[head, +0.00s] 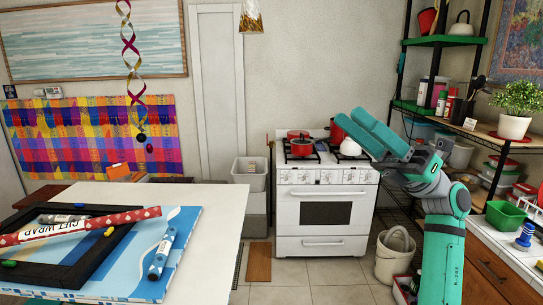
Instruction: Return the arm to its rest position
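My arm is teal and dark grey and rises at the right of the head view, bent at the elbow. My gripper (347,116) is at its far end, raised and pointing up and left, in front of the stove in the picture. Its two teal finger pieces lie close side by side. I see nothing held between them, but the angle hides how far apart they are. The gripper appears clear of the things around it.
A white table (222,230) with gift wrap and a black frame fills the left front. A white stove (322,212) with red pots stands behind. Grey stacked crates (250,181) and a pale bucket (393,262) flank it. A shelf rack (437,42) and counter (490,235) are right.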

